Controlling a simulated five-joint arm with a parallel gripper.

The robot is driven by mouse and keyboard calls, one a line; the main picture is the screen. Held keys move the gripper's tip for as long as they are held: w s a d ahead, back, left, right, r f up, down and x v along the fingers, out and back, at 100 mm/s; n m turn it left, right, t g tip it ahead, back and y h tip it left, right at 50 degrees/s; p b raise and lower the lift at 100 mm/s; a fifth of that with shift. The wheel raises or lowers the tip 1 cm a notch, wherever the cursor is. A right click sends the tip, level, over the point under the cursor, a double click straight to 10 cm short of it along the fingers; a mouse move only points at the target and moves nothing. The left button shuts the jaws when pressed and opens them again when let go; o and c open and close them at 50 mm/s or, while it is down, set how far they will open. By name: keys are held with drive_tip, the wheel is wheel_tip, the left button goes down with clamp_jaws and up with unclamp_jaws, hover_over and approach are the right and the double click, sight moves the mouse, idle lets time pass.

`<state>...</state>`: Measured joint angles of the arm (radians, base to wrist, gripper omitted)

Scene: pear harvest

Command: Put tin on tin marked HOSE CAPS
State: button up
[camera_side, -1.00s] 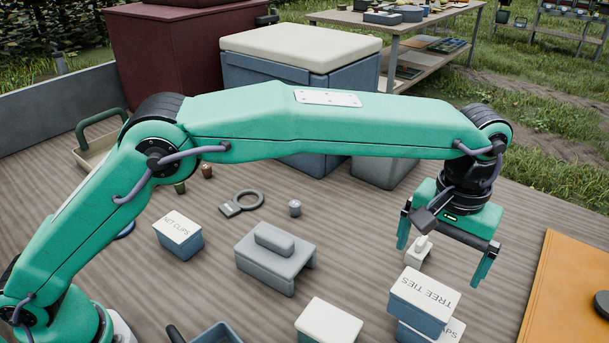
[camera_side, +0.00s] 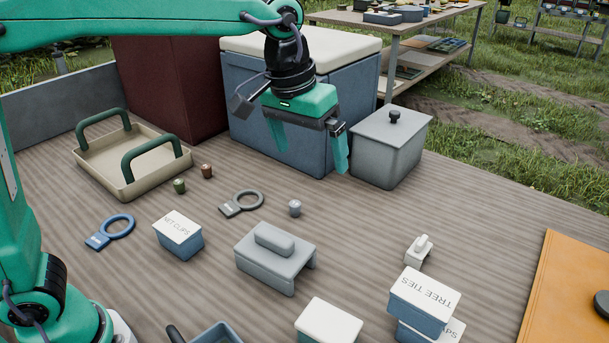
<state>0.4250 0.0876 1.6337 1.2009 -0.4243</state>
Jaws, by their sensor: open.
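A blue tin with a white lid marked TREE TIES (camera_side: 424,298) sits on top of another blue tin (camera_side: 448,334) at the lower right. The lower tin's lid is mostly covered; only the last letters of its label show, which fit CAPS. The upper tin rests a little off-centre to the left. A tin marked NET CLIPS (camera_side: 178,236) stands at the left. A white-lidded tin (camera_side: 329,324) at the bottom edge shows no label. My gripper (camera_side: 312,161) is open and empty, raised in front of the blue cooler, well away from the tins.
A grey block with a handle (camera_side: 275,257) stands mid-table. Near it are a small grey weight (camera_side: 295,208) and ring tags (camera_side: 241,203). A beige tray (camera_side: 132,160) with green handles, a cooler (camera_side: 300,100) and a grey lidded box (camera_side: 390,148) line the back. An orange mat (camera_side: 570,290) lies right.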

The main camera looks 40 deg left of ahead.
drive_tip(key=s+a+f+t, duration=0.1)
drive_tip(key=s+a+f, duration=0.2)
drive_tip(key=s+a, duration=0.6)
drive_tip(key=s+a+f+t+y, duration=0.1)
drive_tip(key=s+a+f+t, duration=0.1)
drive_tip(key=s+a, duration=0.7)
drive_tip(key=shift+a+f, duration=0.15)
drive_tip(key=shift+f, duration=0.3)
